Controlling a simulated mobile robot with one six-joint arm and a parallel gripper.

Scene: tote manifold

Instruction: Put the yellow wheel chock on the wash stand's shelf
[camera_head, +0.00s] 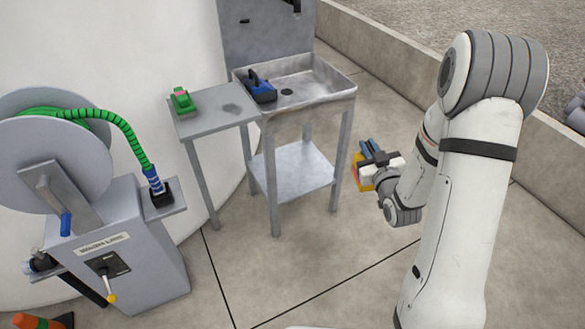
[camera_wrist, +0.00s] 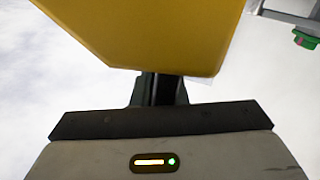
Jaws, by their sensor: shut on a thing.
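The yellow wheel chock (camera_wrist: 150,35) fills the upper part of the wrist view, held at my gripper's fingers (camera_wrist: 160,88). In the head view my gripper (camera_head: 372,160) is shut on the chock (camera_head: 355,172), in the air to the right of the wash stand; the arm end partly hides it. The wash stand (camera_head: 335,92) is a grey metal sink on legs. A lower shelf (camera_head: 300,168) spans between its legs and looks bare. A grey side shelf (camera_head: 207,122) adjoins the basin on the left and carries a green object with a pink part (camera_head: 181,100).
A blue and black object (camera_head: 262,90) sits in the basin's left side. A grey hose reel unit (camera_head: 120,225) with a green hose (camera_head: 128,128) stands at left. An orange cone (camera_head: 28,321) shows bottom left. Open floor lies in front of the stand; a low kerb runs behind.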

